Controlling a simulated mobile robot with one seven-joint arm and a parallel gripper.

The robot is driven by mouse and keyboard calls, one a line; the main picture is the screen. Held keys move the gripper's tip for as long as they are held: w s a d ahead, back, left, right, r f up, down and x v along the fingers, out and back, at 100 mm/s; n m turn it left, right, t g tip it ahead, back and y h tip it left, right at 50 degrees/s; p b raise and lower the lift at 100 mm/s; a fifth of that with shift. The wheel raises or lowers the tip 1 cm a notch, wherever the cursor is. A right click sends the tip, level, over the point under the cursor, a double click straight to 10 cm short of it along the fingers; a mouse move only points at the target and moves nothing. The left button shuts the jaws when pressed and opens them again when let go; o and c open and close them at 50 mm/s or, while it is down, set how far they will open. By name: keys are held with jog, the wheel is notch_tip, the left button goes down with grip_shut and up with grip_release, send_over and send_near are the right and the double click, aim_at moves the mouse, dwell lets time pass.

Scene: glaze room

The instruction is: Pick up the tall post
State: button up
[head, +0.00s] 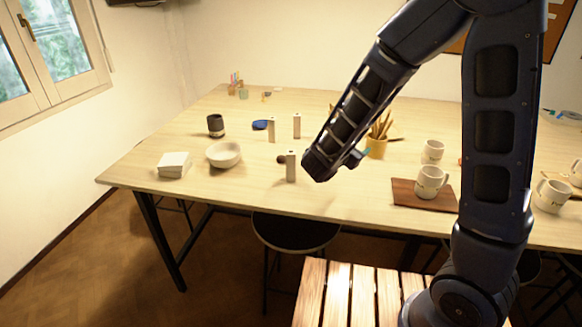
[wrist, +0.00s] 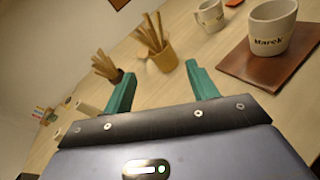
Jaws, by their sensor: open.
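Three pale upright posts stand on the table in the head view: a front post (head: 291,166), a back left post (head: 271,130) and a back right post (head: 297,126). The front one looks tallest, but it is also nearest, so I cannot tell for sure which is the tall post. My gripper (wrist: 161,70) shows two teal fingers spread apart with nothing between them. In the head view it is mostly hidden by my arm, to the right of the front post. Pale shapes (wrist: 87,107) left of the fingers in the wrist view may be posts, partly hidden.
A white bowl (head: 224,155), white tile stack (head: 174,165), dark cup (head: 215,126) and blue dish (head: 261,125) stand left of the posts. A yellow pot of sticks (head: 376,148) and a mug (head: 431,182) on a brown board (head: 408,196) stand right. Bare tabletop lies before the posts.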

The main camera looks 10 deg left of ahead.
jog(key=s+a+f+n+t+y, duration=0.2)
jog(key=a+n+y, duration=0.1)
jog(key=a, duration=0.3)
jog(key=s+a+f+n+t+y, duration=0.1)
jog(key=a+f+n+y, duration=0.1)
jog(key=a+n+y, duration=0.3)
jog(key=n+y, duration=0.3)
send_near(291, 158)
jog(key=w+a, duration=0.1)
jog(key=w, duration=0.3)
jog(key=w+a, duration=0.1)
jog(key=w, duration=0.1)
jog(key=shift+w, duration=0.2)
jog(key=shift+w+a+f, duration=0.1)
jog(key=shift+w+f, duration=0.05)
jog(key=shift+w, duration=1.15)
jog(key=shift+w+a+f, duration=0.1)
jog(key=shift+w, duration=1.2)
jog(key=shift+c, duration=0.5)
jog(key=c, duration=1.1)
